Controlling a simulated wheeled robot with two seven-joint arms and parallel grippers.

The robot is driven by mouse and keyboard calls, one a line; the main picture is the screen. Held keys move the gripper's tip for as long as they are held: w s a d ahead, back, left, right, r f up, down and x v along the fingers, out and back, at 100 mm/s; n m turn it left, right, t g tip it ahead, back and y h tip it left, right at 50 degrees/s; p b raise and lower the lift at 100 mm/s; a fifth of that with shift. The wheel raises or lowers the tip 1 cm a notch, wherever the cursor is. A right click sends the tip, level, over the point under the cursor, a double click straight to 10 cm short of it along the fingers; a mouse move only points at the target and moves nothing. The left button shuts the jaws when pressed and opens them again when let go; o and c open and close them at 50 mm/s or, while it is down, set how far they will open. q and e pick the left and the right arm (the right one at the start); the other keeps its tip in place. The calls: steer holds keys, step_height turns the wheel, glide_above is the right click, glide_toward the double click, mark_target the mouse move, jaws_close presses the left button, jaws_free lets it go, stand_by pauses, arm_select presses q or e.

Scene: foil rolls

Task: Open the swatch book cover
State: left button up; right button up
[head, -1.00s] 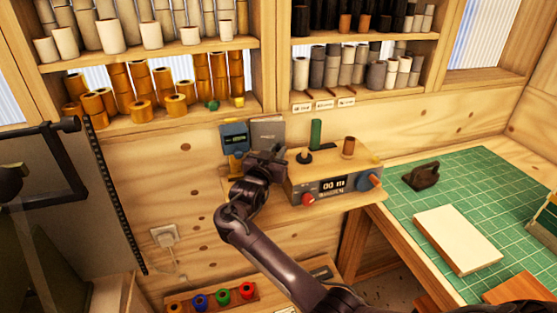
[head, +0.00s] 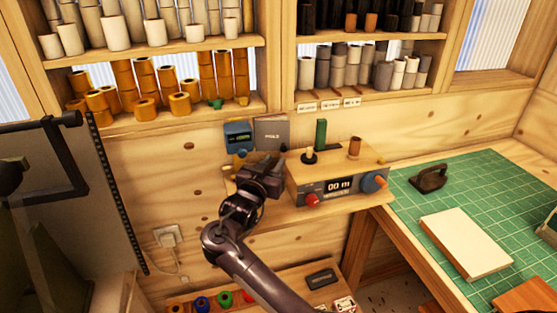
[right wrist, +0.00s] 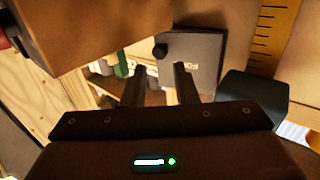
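The swatch book (head: 271,133) is a small grey book with pale lettering, standing against the wooden wall beside a blue device. Its grey cover (right wrist: 205,62) looks closed and also shows in the right wrist view, with the lettering upside down. My right gripper (head: 262,169) is just below and in front of the book in the head view. In the right wrist view its two fingers (right wrist: 159,72) are apart, with nothing seen between them. Whether a fingertip touches the cover cannot be told.
A metering box (head: 338,184) with a display, knobs and upright spools stands right of the gripper. The blue device (head: 238,136) is left of the book. Shelves of foil rolls (head: 180,103) hang above. A green cutting mat (head: 460,190) lies at right.

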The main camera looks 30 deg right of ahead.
steer(key=shift+v, duration=0.9)
